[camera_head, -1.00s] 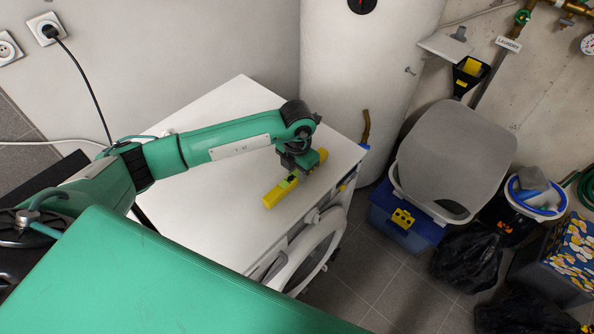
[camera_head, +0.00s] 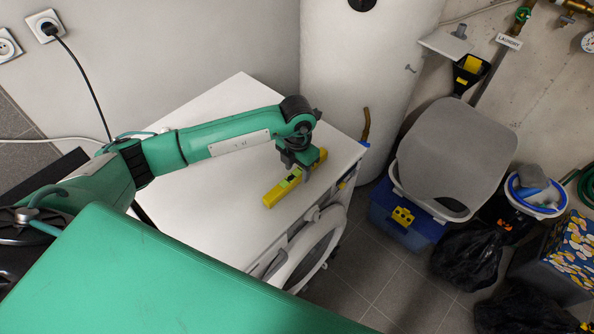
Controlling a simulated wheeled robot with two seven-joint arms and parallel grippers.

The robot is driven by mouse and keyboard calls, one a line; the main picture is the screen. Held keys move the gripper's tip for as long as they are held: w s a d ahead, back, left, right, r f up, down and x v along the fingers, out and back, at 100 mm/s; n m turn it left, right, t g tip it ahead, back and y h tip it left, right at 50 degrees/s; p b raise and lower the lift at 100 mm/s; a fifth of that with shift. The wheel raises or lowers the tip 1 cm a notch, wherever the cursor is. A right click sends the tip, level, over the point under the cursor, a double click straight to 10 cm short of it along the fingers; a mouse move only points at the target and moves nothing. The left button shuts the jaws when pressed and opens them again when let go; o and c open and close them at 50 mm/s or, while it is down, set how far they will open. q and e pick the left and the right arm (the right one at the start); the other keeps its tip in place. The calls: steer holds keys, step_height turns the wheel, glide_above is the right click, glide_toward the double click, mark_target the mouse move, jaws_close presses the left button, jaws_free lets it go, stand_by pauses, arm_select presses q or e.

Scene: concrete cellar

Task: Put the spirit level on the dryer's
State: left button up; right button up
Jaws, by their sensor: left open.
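The yellow spirit level (camera_head: 278,192) lies on the white top of the dryer (camera_head: 215,215), slanting from lower left to upper right near the front edge. My left gripper (camera_head: 300,176) is open and hangs over the middle of the level, hiding part of it. I cannot tell whether the fingers touch the level. The dryer's round door shows below its front edge. My right gripper is not in view.
A white tank (camera_head: 365,85) stands behind the dryer. To the right are a blue box (camera_head: 400,222), a grey lid (camera_head: 455,155) and black bags (camera_head: 468,258). The dryer top left of the level is bare.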

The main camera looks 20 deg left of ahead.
mark_target(297, 173)
arm_select(q)
step_height(297, 173, up, 11)
steer(key=b, duration=0.2)
steer(key=shift+f+b, duration=0.2)
steer(key=shift+b, duration=0.15)
